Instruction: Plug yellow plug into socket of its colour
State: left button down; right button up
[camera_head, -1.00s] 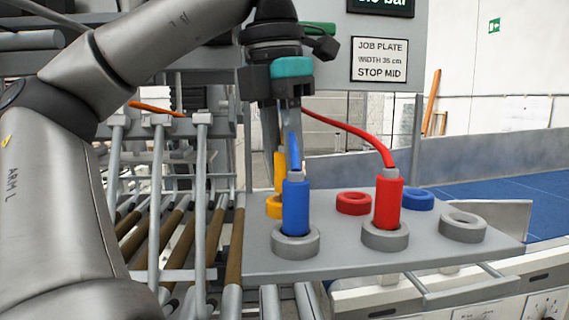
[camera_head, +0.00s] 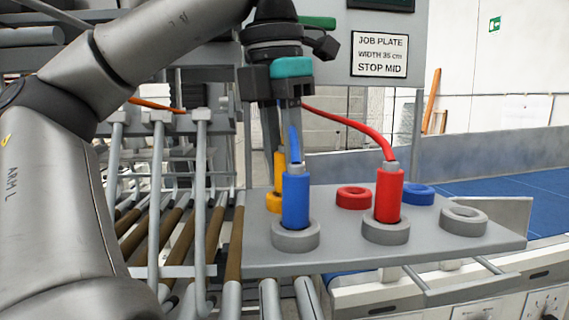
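The yellow plug (camera_head: 279,169) is mostly hidden behind the blue plug. It is upright at the yellow socket ring (camera_head: 273,203) at the plate's left edge; how deep it sits cannot be seen. My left gripper (camera_head: 280,148) points straight down with its fingers at the top of the yellow plug and looks shut on it; the blue plug and its cable partly cover the contact. The blue plug (camera_head: 295,200) stands in a grey ring (camera_head: 296,238) at the front. The red plug (camera_head: 389,195) stands in another grey ring (camera_head: 386,231). My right gripper is not in view.
The grey plate (camera_head: 343,252) also carries an empty red ring (camera_head: 353,197), an empty blue ring (camera_head: 418,195) and an empty grey ring (camera_head: 464,221). A red cable (camera_head: 350,122) arches near my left gripper. Rollers (camera_head: 170,225) lie left; a blue belt (camera_head: 505,190) lies right.

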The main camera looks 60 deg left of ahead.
pick_arm(q)
jog(key=c, duration=0.6)
grip_release()
jog(key=shift+o, duration=0.2)
notch_tip(320, 180, up, 15)
jog(key=s+p, duration=0.1)
jog(key=p, duration=0.5)
jog(key=shift+s+d+p, duration=0.2)
jog(key=shift+s+p, duration=0.15)
jog(key=shift+s, duration=0.05)
